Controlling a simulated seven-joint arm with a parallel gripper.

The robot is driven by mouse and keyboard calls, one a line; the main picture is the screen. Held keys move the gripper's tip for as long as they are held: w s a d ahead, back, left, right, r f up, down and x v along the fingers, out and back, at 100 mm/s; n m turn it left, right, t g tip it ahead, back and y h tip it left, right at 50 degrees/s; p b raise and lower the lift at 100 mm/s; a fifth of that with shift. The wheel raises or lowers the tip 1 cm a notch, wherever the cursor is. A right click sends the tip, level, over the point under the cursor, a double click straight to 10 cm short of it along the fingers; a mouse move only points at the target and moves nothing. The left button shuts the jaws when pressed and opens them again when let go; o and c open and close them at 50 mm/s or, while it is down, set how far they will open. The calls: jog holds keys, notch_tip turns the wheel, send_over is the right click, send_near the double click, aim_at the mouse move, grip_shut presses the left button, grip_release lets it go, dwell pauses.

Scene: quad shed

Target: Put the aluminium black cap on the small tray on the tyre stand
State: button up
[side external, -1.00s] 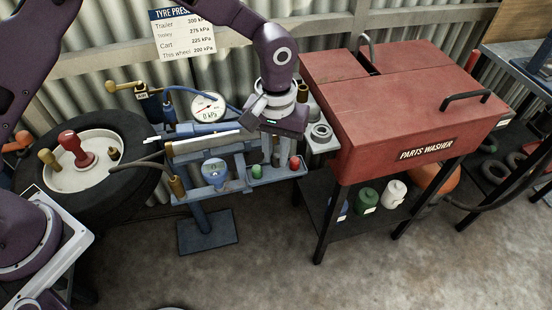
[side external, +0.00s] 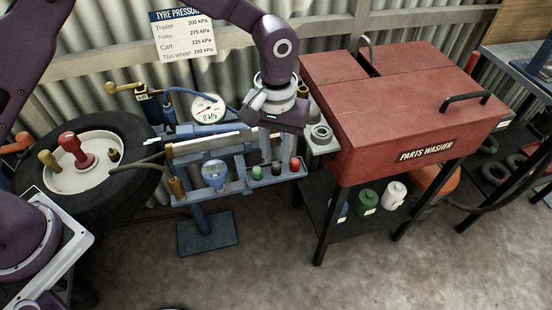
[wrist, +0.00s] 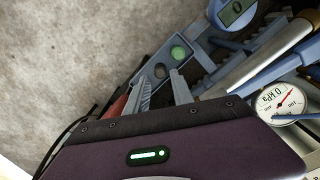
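The small tray (side external: 277,181) is a blue trough on the front of the tyre stand. In it the black cap (side external: 276,168) stands between a green cap (side external: 257,172) and a red cap (side external: 295,164). My gripper (wrist: 161,88) is above the tray, its two grey fingers apart with nothing between them. In the wrist view the dark cap (wrist: 160,70) is just beyond the fingertips, beside the green cap (wrist: 178,52). The red cap (wrist: 118,106) is partly hidden by a finger.
A pressure gauge (side external: 208,109) and a round blue gauge (side external: 215,173) are left of my gripper. The red parts washer (side external: 400,105) stands close on the right. The tyre (side external: 120,190) lies at left. Open floor is in front.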

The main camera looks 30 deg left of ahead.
aim_at(276, 166)
notch_tip(276, 166, up, 8)
jog(key=shift+r, duration=0.25)
jog(key=s+a+r+m+t, duration=0.1)
jog(key=s+a+r+t, duration=0.2)
jog(key=s+a+r, duration=0.7)
jog(key=s+a+r+t, duration=0.1)
jog(key=s+a, duration=0.3)
jog(key=s, duration=0.3)
jog(key=s+a+r+m+t, duration=0.1)
jog(key=s+a, duration=0.4)
jog(key=s, duration=0.3)
jog(key=shift+r+t, duration=0.3)
